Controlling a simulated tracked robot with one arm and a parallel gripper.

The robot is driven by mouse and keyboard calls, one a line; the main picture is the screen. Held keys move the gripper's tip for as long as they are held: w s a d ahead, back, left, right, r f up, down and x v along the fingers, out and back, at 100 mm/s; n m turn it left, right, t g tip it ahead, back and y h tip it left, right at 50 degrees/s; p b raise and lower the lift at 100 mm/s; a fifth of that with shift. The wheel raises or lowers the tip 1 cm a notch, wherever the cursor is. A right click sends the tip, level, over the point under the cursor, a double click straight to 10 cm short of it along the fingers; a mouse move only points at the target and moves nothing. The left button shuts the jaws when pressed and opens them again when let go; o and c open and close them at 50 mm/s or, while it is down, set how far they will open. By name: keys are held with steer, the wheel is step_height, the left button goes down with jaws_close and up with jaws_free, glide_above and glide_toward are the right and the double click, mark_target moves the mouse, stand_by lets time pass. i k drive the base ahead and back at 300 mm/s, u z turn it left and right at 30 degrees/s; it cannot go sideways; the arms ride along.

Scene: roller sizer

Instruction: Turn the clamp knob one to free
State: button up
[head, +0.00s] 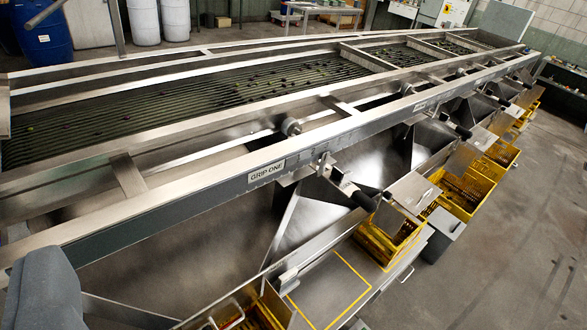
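The long metal roller sizer (75,238) runs from the lower left to the upper right. A small round metal knob (291,126) sits at its near rail, just above the GRIP ONE label (266,172). It appears to be clamp knob one, but I see no label naming it so. Whether it is tight or loose cannot be told. Right of the label, a lever with a black grip (362,200) sticks out from the rail, pointing down and right. A grey rounded part of mine fills the lower left corner. My gripper's fingers are not in view; nothing visible touches the knob.
Similar levers (458,129) repeat farther along the rail. Metal chutes (340,160) slope below it toward yellow crates (388,240). A yellow-outlined metal shelf (328,290) lies at the front. Blue (42,35) and white drums (143,20) stand behind. Open floor (500,260) lies at right.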

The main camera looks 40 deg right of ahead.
mark_target(336, 174)
steer(key=u, duration=2.5)
steer(key=k, duration=2.75)
steer(key=z, duration=1.95)
steer(key=i, duration=0.35)
steer(key=z, duration=0.1)
